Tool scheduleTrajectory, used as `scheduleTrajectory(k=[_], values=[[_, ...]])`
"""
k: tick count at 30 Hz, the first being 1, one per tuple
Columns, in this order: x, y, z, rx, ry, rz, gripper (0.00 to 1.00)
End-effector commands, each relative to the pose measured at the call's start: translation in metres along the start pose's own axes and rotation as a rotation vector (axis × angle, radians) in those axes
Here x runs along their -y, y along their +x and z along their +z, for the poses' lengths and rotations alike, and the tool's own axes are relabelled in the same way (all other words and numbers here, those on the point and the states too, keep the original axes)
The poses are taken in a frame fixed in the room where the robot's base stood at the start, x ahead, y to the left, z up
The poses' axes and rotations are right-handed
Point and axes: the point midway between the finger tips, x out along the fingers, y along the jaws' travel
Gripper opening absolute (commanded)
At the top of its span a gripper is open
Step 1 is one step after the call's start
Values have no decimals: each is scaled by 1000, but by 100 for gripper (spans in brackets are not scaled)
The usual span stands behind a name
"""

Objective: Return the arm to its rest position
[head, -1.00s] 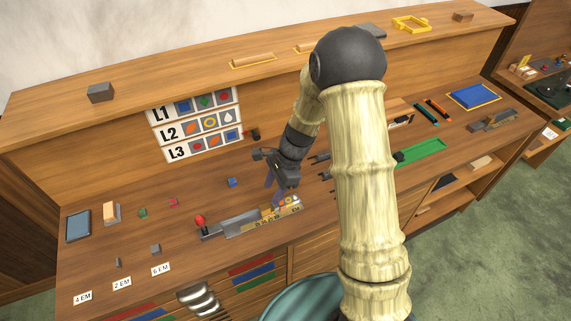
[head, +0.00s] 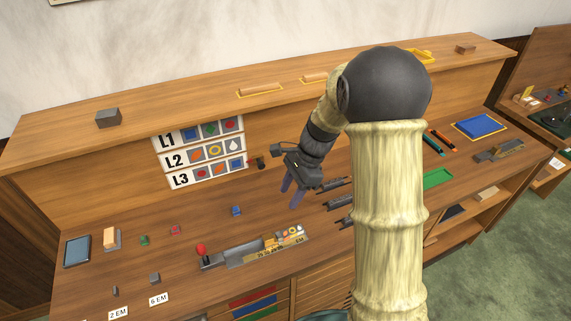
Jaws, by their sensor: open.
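My gripper (head: 290,196) hangs at the end of my bent arm in the middle of the head view. Its two fingers point down, are apart and hold nothing. It is above the bench (head: 190,216), just behind the right end of the metal composing tray (head: 243,255). Several small type pieces (head: 285,238) sit at that tray's right end. My arm covers part of the bench and the shelf on the right.
A sign board (head: 205,158) with rows L1 to L3 stands at the back. Dark metal bars (head: 338,203) lie right of my gripper. A blue cube (head: 236,210) is to its left. A green tray (head: 437,178) and blue pad (head: 480,125) lie on the right.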

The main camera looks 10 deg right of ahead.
Motion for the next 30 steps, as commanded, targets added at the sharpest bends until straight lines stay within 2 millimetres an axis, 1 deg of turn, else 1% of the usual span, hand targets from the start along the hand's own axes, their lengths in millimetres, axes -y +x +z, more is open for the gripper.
scheduleTrajectory(k=[5,8,10,14,18,21,25,27,30], values=[[-1,0,0,-4,-8,0,44],[-10,-4,-1,-31,-65,-6,44],[-22,-8,-3,-72,-149,-9,44],[-57,-18,-8,-189,-406,-7,44],[-100,-28,-13,-333,-750,19,44],[-127,-34,-14,-426,-992,50,44],[-150,-36,-14,-508,-1220,88,44],[-156,-36,-14,-530,-1284,100,44],[-158,-36,-14,-538,-1312,107,44]])
